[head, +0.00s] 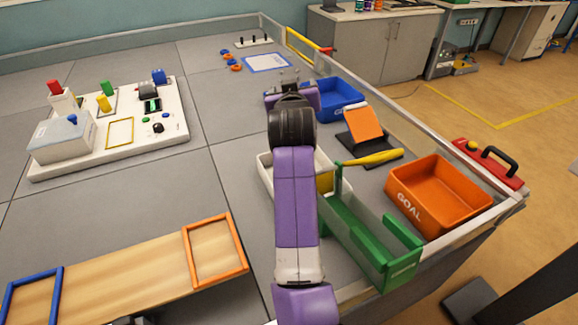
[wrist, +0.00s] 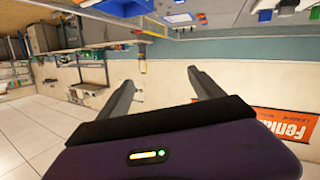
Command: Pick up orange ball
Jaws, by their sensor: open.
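I cannot make out an orange ball in either view; my arm covers part of the table in the head view. My gripper (head: 290,74) is held over the far right part of the table, short of the blue bin. In the wrist view my gripper (wrist: 160,78) has its two dark fingers spread apart with nothing between them. An orange bin marked GOAL (head: 418,210) stands at the right edge; the visible part of its inside looks empty.
A white tray (head: 265,176) is partly hidden behind my arm. A green channel (head: 385,262), a tilted orange panel (head: 362,124) and a blue bin (head: 340,108) crowd the right side. A white board (head: 165,140) with blocks stands left. Bare grey table lies between.

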